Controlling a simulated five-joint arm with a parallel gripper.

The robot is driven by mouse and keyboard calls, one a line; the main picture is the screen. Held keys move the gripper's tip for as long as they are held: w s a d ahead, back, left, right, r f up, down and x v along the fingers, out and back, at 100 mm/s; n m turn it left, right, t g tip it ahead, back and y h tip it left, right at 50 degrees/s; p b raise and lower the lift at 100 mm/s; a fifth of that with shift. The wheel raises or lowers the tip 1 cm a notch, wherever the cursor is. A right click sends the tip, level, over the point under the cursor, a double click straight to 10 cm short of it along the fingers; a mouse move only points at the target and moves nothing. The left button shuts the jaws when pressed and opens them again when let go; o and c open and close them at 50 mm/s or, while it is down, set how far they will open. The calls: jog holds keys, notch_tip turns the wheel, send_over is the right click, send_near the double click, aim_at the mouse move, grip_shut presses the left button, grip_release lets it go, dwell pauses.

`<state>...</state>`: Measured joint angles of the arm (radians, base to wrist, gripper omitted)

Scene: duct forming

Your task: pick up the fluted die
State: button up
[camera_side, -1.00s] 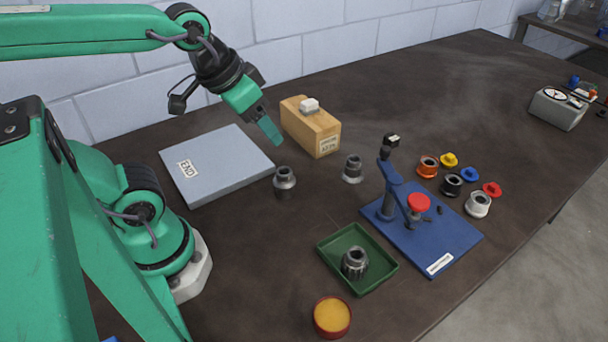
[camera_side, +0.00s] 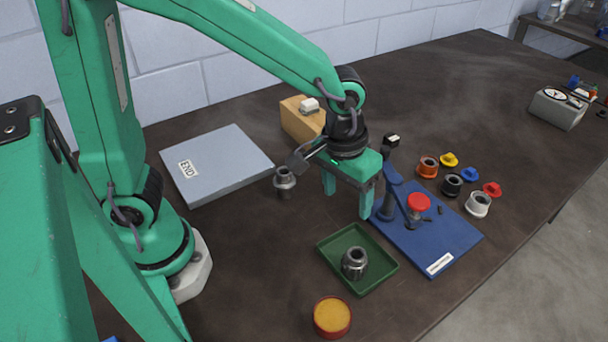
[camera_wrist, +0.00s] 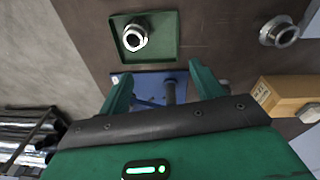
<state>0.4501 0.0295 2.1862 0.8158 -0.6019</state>
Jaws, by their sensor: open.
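A grey metal die with a ribbed, fluted side (camera_side: 354,264) stands in a shallow green tray (camera_side: 328,246). In the wrist view the die (camera_wrist: 135,38) shows its round bore, inside the tray (camera_wrist: 168,50) at the top. My gripper (camera_side: 347,206) is open and empty, fingers pointing down. It is above and behind the tray, apart from the die, near the blue press plate. Its two fingers also show in the wrist view (camera_wrist: 160,75), with the die beyond their tips.
Another grey die (camera_side: 285,180) stands left of my gripper. A blue plate (camera_side: 450,237) with a lever press is to the right. A pot (camera_side: 332,317) is in front of the tray. A grey END slab (camera_side: 228,165) and wooden block (camera_side: 299,122) lie behind.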

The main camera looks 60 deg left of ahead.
jog(key=g, duration=0.1)
send_over(357, 257)
notch_tip(357, 257, down, 6)
jog(key=shift+s+d+f+y, duration=0.15)
jog(key=shift+d+f, duration=0.05)
jog(key=shift+f, duration=0.35)
jog(key=shift+s+d+f+y, duration=0.15)
jog(key=shift+f, duration=0.4)
jog(key=shift+f, duration=0.1)
jog(key=shift+s+f, duration=0.1)
jog(key=shift+f, duration=2.4)
jog(key=c, duration=1.4)
jog(key=shift+c, duration=0.2)
jog(key=shift+r, duration=0.25)
